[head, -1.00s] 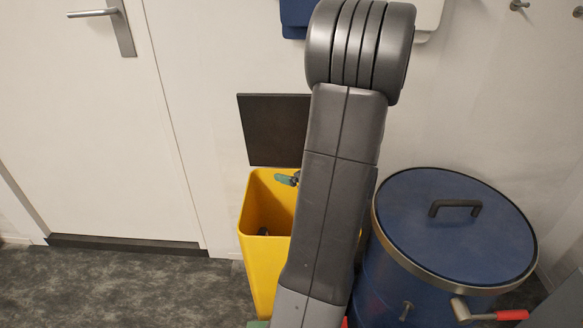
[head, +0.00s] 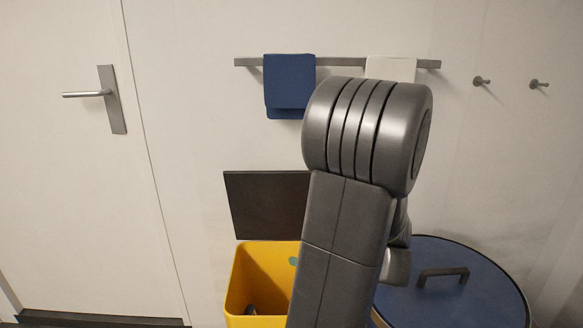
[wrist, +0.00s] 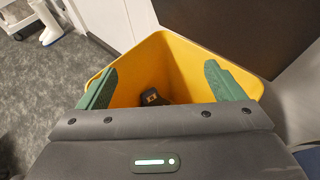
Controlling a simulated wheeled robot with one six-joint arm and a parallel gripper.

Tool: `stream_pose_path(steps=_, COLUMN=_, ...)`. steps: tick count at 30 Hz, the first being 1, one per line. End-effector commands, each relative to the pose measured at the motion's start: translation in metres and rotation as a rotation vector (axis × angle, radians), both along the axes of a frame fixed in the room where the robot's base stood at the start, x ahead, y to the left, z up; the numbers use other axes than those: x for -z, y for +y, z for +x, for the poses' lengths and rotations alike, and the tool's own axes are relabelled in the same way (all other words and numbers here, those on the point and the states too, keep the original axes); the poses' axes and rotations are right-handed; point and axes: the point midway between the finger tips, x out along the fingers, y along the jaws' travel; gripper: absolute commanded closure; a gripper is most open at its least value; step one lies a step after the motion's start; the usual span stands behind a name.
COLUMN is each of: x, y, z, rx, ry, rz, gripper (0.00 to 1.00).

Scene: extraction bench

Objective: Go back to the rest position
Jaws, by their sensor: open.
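My gripper (wrist: 158,90) shows in the wrist view with its two green fingers spread wide and nothing between them. It is above the yellow bin (wrist: 158,50), whose open mouth lies beyond the fingers. A small dark object with a light spot (wrist: 152,97) lies inside the bin.
A blue drum (head: 450,295) with a black lid handle stands right of the bin. A rail holds a blue towel (head: 290,85) and a white towel (head: 390,68). A door (head: 60,180) is at left.

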Motion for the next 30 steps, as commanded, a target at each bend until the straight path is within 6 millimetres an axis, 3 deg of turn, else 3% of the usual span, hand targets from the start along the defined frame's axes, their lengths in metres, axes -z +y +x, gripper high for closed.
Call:
stream_pose_path(steps=10, x=0.009, y=0.015, z=0.014, rx=-0.004, ry=0.000, rz=0.000, gripper=0.12)
stream_pose_path(steps=30, x=0.053, y=0.095, z=0.093, rx=-0.003, ry=0.000, rz=0.000, gripper=0.12)
